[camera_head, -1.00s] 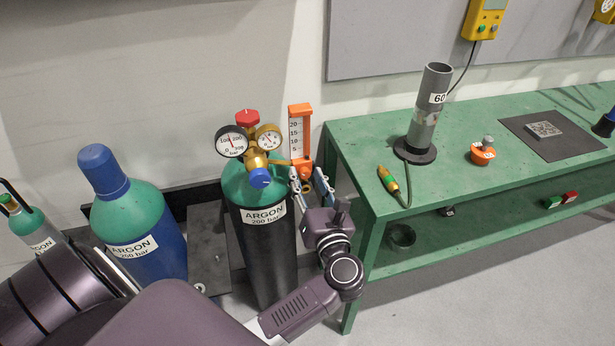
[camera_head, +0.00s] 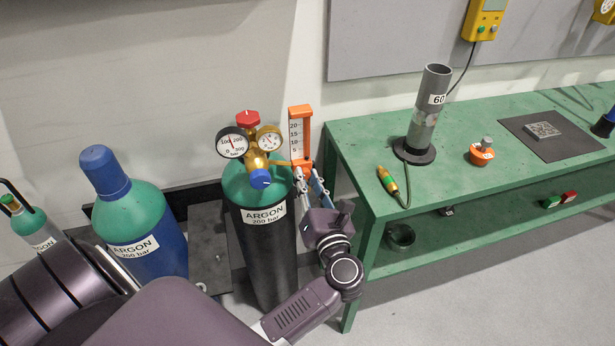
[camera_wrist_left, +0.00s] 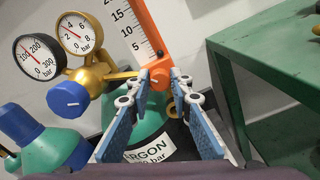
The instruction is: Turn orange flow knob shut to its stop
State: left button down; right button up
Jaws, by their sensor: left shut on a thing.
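The orange flow knob (camera_wrist_left: 160,79) is at the foot of the orange-framed flow meter (camera_head: 300,112), whose white scale also shows in the left wrist view (camera_wrist_left: 128,32). My left gripper (camera_wrist_left: 160,75) has its blue-padded fingers on either side of the knob and is shut on it. In the head view my left gripper (camera_head: 306,180) reaches up to the meter's foot from below, and its fingers hide most of the knob. No mark shows how far the knob is turned. My right gripper is in neither view.
The brass regulator carries two dial gauges (camera_head: 231,143), a red cap (camera_head: 248,119) and a blue knob (camera_head: 260,179), close left of my fingers. It tops the black argon cylinder (camera_head: 268,250). A green bench (camera_head: 350,140) stands close on the right.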

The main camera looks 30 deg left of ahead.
pick_arm(q)
jog(key=m+p, duration=0.3)
jog(key=m, duration=0.1)
jog(key=shift+r, duration=0.1)
jog(key=shift+m+p, duration=1.2)
jog(key=shift+m, duration=0.8)
jog(key=shift+f, duration=0.2)
jog(key=c, duration=1.7)
grip_release()
jog(key=shift+c, duration=0.2)
